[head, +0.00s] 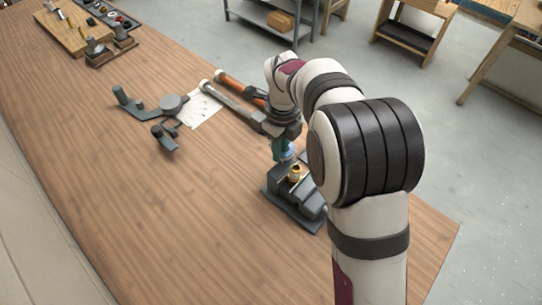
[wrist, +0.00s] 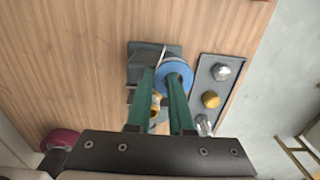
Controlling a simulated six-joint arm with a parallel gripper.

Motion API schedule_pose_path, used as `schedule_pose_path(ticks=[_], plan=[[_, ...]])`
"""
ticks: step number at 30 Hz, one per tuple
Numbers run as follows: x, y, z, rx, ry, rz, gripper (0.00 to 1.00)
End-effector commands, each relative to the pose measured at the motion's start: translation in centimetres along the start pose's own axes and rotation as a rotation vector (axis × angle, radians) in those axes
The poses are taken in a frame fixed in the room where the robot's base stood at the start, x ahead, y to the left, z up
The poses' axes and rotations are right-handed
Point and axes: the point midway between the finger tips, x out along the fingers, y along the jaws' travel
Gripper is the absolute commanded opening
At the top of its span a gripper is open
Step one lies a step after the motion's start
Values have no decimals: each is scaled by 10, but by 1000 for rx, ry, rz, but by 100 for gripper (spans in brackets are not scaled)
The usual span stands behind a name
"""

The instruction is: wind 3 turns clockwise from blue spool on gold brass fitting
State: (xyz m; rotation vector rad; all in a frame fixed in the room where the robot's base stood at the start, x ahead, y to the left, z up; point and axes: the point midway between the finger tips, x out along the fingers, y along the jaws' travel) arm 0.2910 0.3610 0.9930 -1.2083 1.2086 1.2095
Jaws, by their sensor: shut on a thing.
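The blue spool (wrist: 176,68) is at the tips of my green gripper fingers (wrist: 162,82) in the wrist view. In the head view the blue spool (head: 288,156) shows just under my gripper (head: 281,148), which is shut on it. The gold brass fitting (head: 295,172) stands on a dark grey fixture (head: 305,215), close beside and below the spool. In the wrist view the gold fitting (wrist: 155,104) shows between the fingers, partly covered by them. I cannot tell whether tape runs from the spool to the fitting.
A grey tray (wrist: 222,68) with a silver, a gold and a clear fitting lies right of the fixture in the wrist view. A pipe wrench (head: 240,105), an orange-handled tool (head: 240,88), a white sheet (head: 203,110) and a dark stand (head: 170,103) lie farther back. The front-left tabletop is clear.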

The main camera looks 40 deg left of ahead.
Motion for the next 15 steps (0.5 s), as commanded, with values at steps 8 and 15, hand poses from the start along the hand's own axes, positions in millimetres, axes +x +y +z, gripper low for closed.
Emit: schedule_pose_path(ticks=[8,15], plan=[[0,-30,-31,3,0,0,0],[-1,-33,-67,1,0,0,0]])
